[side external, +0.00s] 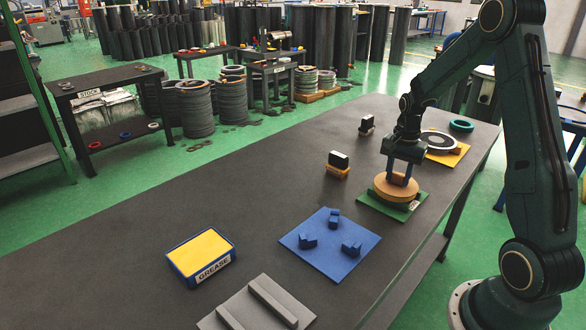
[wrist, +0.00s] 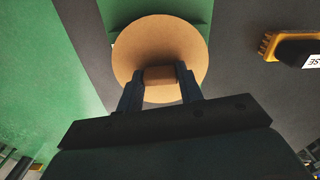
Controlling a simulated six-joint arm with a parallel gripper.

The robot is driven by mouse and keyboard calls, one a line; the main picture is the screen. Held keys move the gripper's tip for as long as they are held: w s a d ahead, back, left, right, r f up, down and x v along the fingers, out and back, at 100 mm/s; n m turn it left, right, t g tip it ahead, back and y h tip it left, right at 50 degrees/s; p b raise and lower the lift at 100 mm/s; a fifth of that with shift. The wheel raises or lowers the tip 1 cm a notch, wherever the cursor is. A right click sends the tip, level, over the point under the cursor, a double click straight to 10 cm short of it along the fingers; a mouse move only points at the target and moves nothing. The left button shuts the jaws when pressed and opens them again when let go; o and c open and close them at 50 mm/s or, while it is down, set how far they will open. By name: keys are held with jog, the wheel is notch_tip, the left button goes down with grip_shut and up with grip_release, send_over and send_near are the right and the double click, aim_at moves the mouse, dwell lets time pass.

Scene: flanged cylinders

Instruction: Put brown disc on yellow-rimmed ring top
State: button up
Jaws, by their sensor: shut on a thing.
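The brown disc (side external: 381,190) is round and flat, with a block-like knob on top. It is at the green plate (side external: 413,208); I cannot tell whether it rests there or is slightly raised. My gripper (side external: 398,180) points down from above, shut on the disc's knob. In the wrist view the disc (wrist: 160,38) is face-on, with my fingers (wrist: 160,76) on both sides of the knob. A dark ring with a pale centre (side external: 436,141) lies on a yellow plate (side external: 459,155), behind and right of my gripper, partly hidden by my arm.
A teal ring (side external: 461,126) lies farther back. A blue plate with raised blocks (side external: 330,262), a yellow-topped grease box (side external: 200,255) and a grey railed plate (side external: 258,305) are nearer. The table's left side is clear.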

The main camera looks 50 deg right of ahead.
aim_at(398, 175)
jog(key=o, duration=1)
jog(key=shift+f, duration=0.1)
jog(key=shift+c, duration=0.2)
notch_tip(398, 175, up, 12)
jog(key=shift+r, duration=0.2)
dwell(0.5)
